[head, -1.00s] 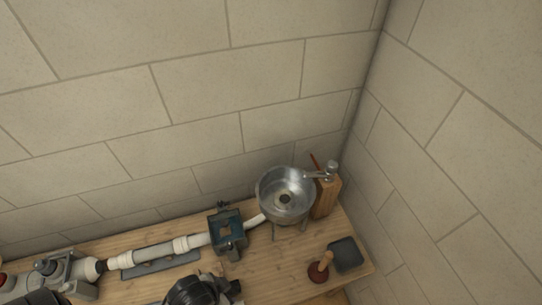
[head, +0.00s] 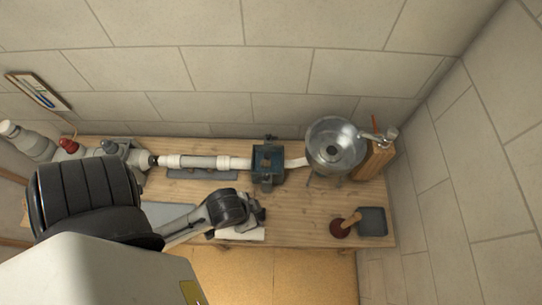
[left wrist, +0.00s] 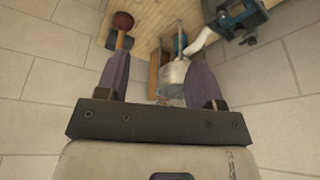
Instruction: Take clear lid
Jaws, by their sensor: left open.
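I cannot make out a clear lid for certain. The round, shiny basin (head: 322,160) stands at the back right of the bench, and its glassy look does not show whether a lid lies on it. My left gripper (head: 258,212) is small and partly hidden by its wrist in the head view, in front of the vise and left of the basin. In the left wrist view my left gripper (left wrist: 160,62) is open and empty, its purple fingers apart. My right gripper is not in view.
A wooden block (head: 374,160) with a tap stands beside the basin. Walls close in behind and right.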

